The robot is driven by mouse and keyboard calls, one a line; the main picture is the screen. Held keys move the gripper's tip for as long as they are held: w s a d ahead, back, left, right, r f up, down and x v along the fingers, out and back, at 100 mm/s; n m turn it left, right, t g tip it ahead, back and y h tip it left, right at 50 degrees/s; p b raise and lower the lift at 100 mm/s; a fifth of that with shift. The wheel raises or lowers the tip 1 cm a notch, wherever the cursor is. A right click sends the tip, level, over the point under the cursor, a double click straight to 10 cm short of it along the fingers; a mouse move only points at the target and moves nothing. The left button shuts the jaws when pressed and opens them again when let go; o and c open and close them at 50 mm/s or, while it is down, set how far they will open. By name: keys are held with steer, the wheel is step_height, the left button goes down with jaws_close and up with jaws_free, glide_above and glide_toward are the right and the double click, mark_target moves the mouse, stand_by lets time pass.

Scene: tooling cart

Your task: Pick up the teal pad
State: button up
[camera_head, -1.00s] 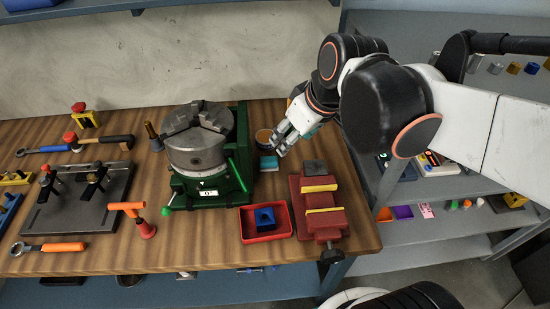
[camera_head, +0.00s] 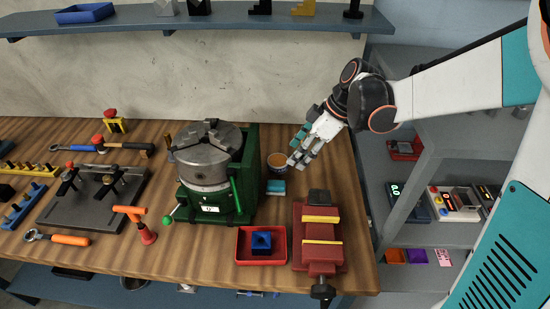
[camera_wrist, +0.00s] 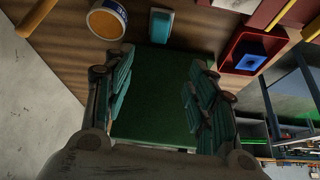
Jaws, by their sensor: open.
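The teal pad (camera_head: 276,188) lies flat on the wooden bench, between the green-based chuck fixture and the red vise. In the wrist view the teal pad (camera_wrist: 161,26) shows near the top middle, beyond the fingertips. My gripper (camera_head: 299,162) is up and to the right of the pad in the head view, apart from it. In the wrist view my gripper (camera_wrist: 157,85) has its fingers spread wide with nothing held between them.
A round tin (camera_head: 277,171) stands just behind the pad. The green chuck fixture (camera_head: 250,165) rises close on the left. A red tray (camera_head: 242,248) with a blue block (camera_head: 261,241) and a red vise (camera_head: 319,254) are in front. Bare bench lies to the right of the tin.

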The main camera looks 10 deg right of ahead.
steer(key=f, duration=0.1)
steer(key=n+b, duration=0.1)
steer(key=b, duration=0.2)
glide_toward(276, 183)
steer(key=x, duration=0.3)
steer(key=shift+w+a, duration=0.1)
steer(key=shift+a, duration=0.15)
steer(key=x, duration=0.1)
steer(key=b+x, duration=0.1)
steer(key=x, duration=0.1)
steer(key=b+x, duration=0.1)
steer(key=shift+d+f, duration=0.2)
steer(key=shift+f, duration=0.25)
steer(key=shift+a+f, duration=0.3)
steer(key=shift+f, duration=0.05)
steer(key=c, duration=1)
steer(key=shift+r, duration=0.1)
steer(key=shift+c, duration=0.6)
